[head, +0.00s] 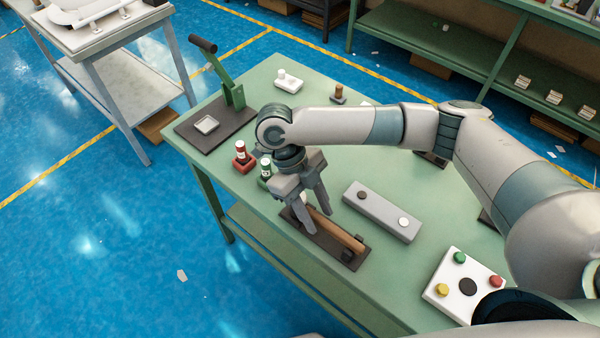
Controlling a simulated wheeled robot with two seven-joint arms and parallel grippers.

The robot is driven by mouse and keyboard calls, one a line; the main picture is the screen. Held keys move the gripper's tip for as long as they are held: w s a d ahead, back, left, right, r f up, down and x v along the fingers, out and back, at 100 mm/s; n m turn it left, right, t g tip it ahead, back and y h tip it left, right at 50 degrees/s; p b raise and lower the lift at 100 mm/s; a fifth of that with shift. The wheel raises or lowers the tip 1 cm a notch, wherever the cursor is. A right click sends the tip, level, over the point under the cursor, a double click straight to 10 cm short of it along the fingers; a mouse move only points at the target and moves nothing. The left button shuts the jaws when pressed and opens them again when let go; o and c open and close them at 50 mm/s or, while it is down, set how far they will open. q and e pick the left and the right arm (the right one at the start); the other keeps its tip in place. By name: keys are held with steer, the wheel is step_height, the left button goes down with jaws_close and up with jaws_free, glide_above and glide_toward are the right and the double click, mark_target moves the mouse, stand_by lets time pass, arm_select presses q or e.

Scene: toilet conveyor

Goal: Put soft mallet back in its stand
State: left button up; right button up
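The soft mallet shows as a brown wooden handle (342,234) lying low along a dark flat stand (326,252) near the front edge of the green table. Its head end is mostly hidden behind my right gripper. My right gripper (320,223) points down over the far-left part of the stand, with its fingers apart and the handle running between them. I see no clear contact of the fingers with the handle. My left gripper is not in view.
A grey block with two buttons (380,211) lies just right of the stand. A white button box (465,287) is at the front right. A green lever press (232,92) stands at the back left.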

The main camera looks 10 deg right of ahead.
steer(key=b+v, duration=0.3)
steer(key=v, duration=1.3)
steer(key=shift+r, duration=0.25)
steer(key=shift+w, duration=0.15)
